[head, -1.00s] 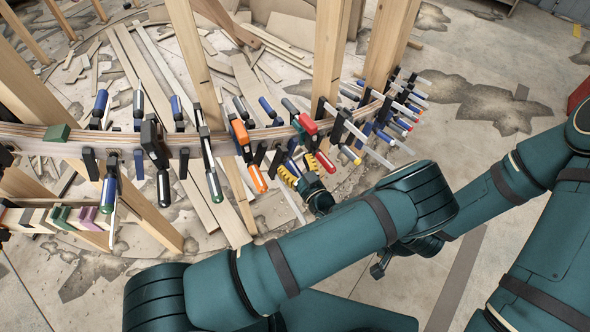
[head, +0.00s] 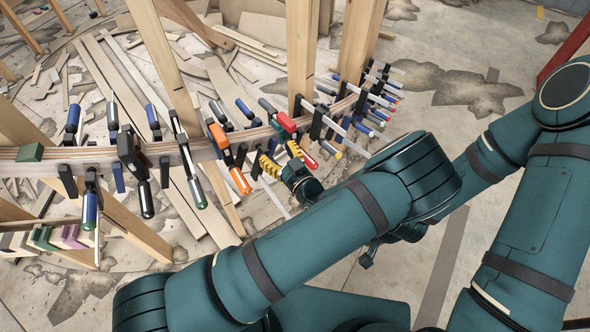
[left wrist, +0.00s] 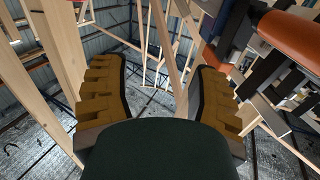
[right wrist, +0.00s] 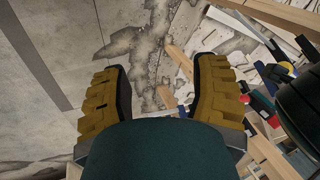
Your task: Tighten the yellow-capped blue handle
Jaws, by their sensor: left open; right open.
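In the head view a blue clamp handle with a yellow cap (head: 337,154) hangs under the curved wooden stringer, right of the red clamp. It is small there, and its far part is crowded by other clamps. My left gripper (head: 282,160) is open below the stringer, left of this handle and apart from it. In the left wrist view the space between my left fingers (left wrist: 160,95) is empty, with an orange handle (left wrist: 290,35) at upper right. My right gripper is hidden in the head view. Its yellow fingers (right wrist: 160,95) stand open and empty in the right wrist view.
Many clamps line the curved stringer (head: 90,157), including an orange-handled one (head: 218,136) and a red one (head: 286,122). Upright wooden posts (head: 302,50) stand along it. Boards litter the floor behind. Clamps (right wrist: 265,108) show at the right wrist view's right side.

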